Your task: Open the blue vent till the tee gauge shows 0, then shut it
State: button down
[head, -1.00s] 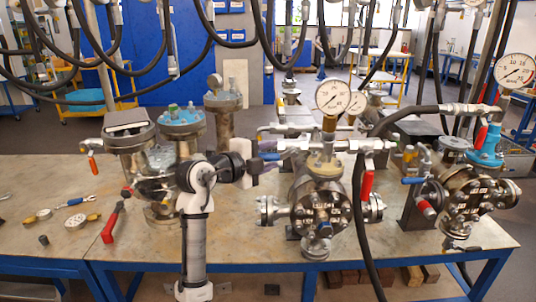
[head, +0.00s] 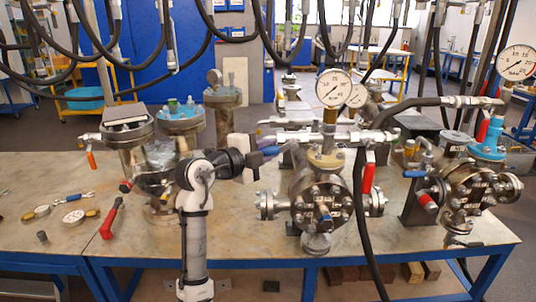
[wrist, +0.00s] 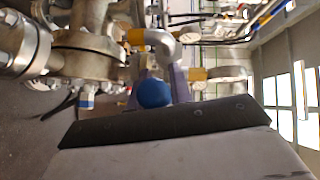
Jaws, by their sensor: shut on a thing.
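The blue vent handle (head: 275,149) sticks out to the left from the valve line on the tee, above the flanged vessel (head: 322,203). My gripper (head: 264,158) is at this handle, with its fingers on either side of it. In the wrist view the rounded blue handle end (wrist: 153,93) sits between the two purplish fingers, and my gripper is shut on it. The tee gauge (head: 333,88) stands upright above the tee. Its dial is visible, but its needle is too small to read surely. The fingers partly hide the handle.
A red lever (head: 367,178) and a black hose (head: 360,220) hang right of the vessel. A second vessel (head: 468,195) with its own gauge (head: 516,63) stands farther right. Other vessels (head: 182,125) stand behind my arm.

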jog(key=d+f+n+t+y+b, duration=0.2)
jog(key=n+t+b, duration=0.5)
jog(key=n, duration=0.4)
jog(key=d+f+n+t+y+b, duration=0.3)
jog(key=n+t+b, duration=0.4)
jog(key=n, duration=0.4)
jog(key=shift+d+f+n+t+y, duration=0.3)
jog(key=shift+d+t+y, duration=0.1)
jog(key=shift+d+y, duration=0.55)
jog(key=shift+n, duration=0.3)
jog(key=c, duration=1.3)
grip_release()
jog(key=shift+o, duration=0.2)
jog(key=shift+y, duration=0.35)
